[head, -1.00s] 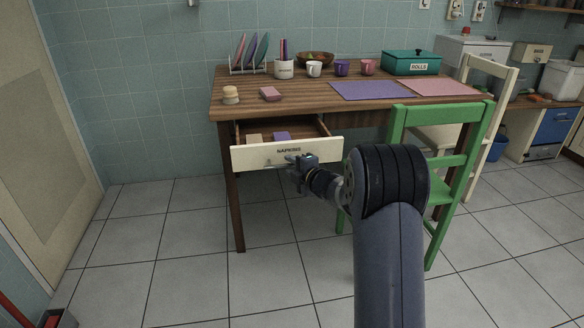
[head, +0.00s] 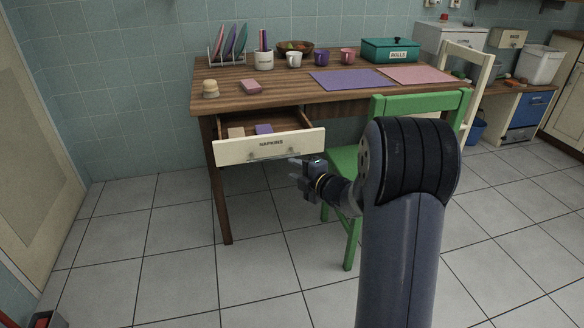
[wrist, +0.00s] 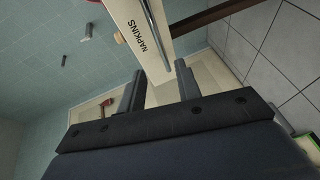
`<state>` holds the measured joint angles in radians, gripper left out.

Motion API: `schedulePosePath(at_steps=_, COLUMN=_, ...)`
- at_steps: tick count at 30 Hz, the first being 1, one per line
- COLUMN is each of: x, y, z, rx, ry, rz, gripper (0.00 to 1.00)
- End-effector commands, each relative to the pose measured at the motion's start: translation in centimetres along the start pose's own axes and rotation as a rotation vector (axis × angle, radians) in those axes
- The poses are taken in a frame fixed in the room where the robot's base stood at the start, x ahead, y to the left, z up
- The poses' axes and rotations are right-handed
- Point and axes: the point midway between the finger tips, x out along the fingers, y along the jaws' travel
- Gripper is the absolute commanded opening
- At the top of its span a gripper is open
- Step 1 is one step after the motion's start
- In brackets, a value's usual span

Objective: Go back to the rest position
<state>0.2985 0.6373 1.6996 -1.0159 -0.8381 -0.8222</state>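My gripper (head: 301,174) is in front of the open drawer labelled NAPKINS (head: 270,147), just below and right of its front panel in the head view. In the wrist view the two fingers of my gripper (wrist: 160,88) stand apart with nothing between them. The drawer front (wrist: 140,35) with its long bar handle (wrist: 156,33) shows beyond the fingertips, apart from them. The drawer is pulled out of the wooden table (head: 290,88) and holds a beige and a purple folded napkin (head: 263,129).
A green chair (head: 420,107) stands right of my gripper, close to my arm. The tabletop carries a plate rack, mugs, a bowl, a teal ROLLS box (head: 390,50) and two placemats. A cream chair (head: 462,62) is farther right. Tiled floor (head: 130,240) is clear at left.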

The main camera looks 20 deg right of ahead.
Motion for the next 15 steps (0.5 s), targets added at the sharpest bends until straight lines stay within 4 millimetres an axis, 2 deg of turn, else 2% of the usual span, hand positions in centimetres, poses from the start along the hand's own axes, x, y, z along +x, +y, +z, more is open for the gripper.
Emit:
schedulePosePath(at_steps=9, x=0.3, y=-0.1, z=0.0, rx=0.000, ry=0.001, rz=0.000, gripper=0.33)
schedulePosePath(at_steps=15, x=2.6, y=-0.2, z=-0.1, rx=-0.001, ry=0.003, rz=0.000, gripper=0.33)
